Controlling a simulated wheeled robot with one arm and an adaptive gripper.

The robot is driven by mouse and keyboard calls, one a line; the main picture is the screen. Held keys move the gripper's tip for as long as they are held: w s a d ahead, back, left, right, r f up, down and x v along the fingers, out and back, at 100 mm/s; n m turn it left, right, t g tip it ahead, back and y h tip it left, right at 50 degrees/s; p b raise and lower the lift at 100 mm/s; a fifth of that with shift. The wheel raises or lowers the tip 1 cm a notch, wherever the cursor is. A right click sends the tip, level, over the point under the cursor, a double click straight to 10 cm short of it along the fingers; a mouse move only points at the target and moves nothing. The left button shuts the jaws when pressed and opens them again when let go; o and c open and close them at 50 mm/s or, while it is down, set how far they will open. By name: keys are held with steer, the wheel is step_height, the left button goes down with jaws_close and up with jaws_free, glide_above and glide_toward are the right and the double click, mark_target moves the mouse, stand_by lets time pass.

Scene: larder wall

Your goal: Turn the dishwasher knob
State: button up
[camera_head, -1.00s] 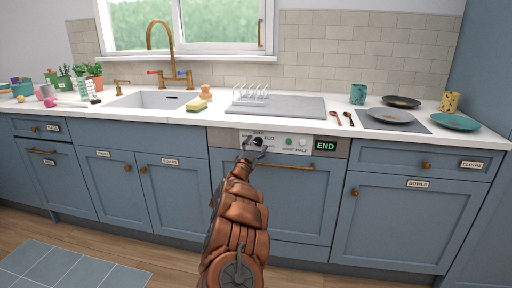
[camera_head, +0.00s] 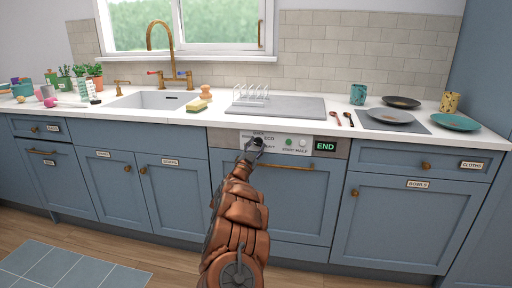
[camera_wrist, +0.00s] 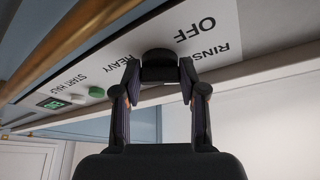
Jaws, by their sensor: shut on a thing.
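The dishwasher knob (camera_wrist: 159,57) is black and round in the wrist view, set on a white label panel. My gripper (camera_wrist: 161,75) is shut on it, one dark finger at each side. The printed words OFF, RINSE and HEAVY around it appear upside down in this view. In the head view my gripper (camera_head: 254,147) is at the dishwasher's control panel (camera_head: 284,134) and largely hides the knob. Where the knob's mark points cannot be seen. The green display (camera_head: 325,146) reads END.
A green button (camera_head: 289,142) and a pale button (camera_head: 303,143) lie right of the knob. The brass dishwasher handle (camera_head: 290,166) runs just below the panel. The worktop edge (camera_head: 330,127) overhangs it. A drying rack (camera_head: 252,96) stands above.

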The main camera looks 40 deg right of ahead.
steer(key=shift+r+n+p, duration=0.1)
steer(key=shift+n+p, duration=0.3)
steer(key=shift+p, duration=0.05)
steer(key=shift+s+d+r+n+t+p, duration=0.1)
steer(key=shift+n+t+p, duration=0.5)
steer(key=shift+n+p, duration=0.25)
steer(key=n+t+y+p, duration=0.1)
steer(key=n+t+p, duration=0.1)
steer(key=n+p, duration=0.3)
steer(key=shift+s+r, duration=0.1)
steer(key=n+t+y+p, duration=0.1)
steer(key=n+p, duration=0.2)
steer(key=n+t+y+p, duration=0.1)
steer(key=n+p, duration=0.2)
steer(key=shift+s+d+t+p, duration=0.1)
steer(key=shift+t+p, duration=0.25)
steer(key=shift+t, duration=0.05)
steer(key=n+t+y+p, duration=0.1)
steer(key=n+p, duration=0.2)
steer(key=shift+y, duration=0.3)
steer(key=shift+p, duration=0.4)
steer(key=shift+f+n+y, duration=0.3)
steer(key=shift+n+y, duration=0.1)
steer(key=shift+n, duration=0.15)
steer(key=o, duration=1.1)
steer(key=shift+o, duration=0.2)
